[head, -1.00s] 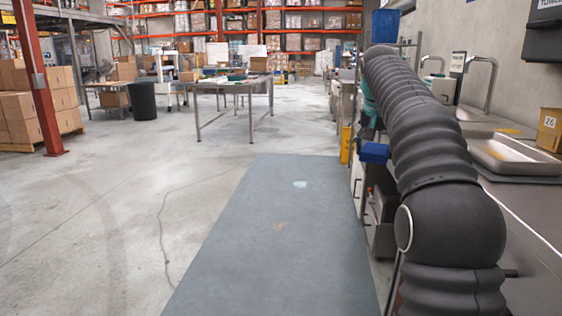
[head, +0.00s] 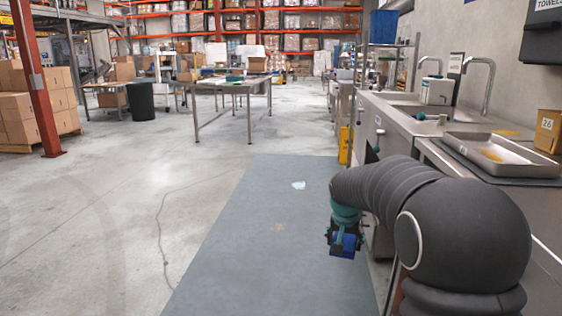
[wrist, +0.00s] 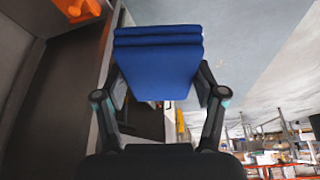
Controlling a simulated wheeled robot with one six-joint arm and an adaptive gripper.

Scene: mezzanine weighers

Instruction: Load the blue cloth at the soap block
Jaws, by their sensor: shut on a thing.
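My gripper (head: 344,238) is low beside the counter, over the grey floor mat, pointing down. It is shut on the blue cloth (wrist: 158,68), which looks like a thick folded pad held between both fingers in the wrist view. In the head view the cloth (head: 348,246) shows partly behind the gripper. I cannot make out a soap block for certain in either view.
A steel counter with a sink (head: 425,113) runs along the right. A shallow metal tray (head: 505,162) with a yellowish patch inside sits on it, near a yellow box (head: 549,131).

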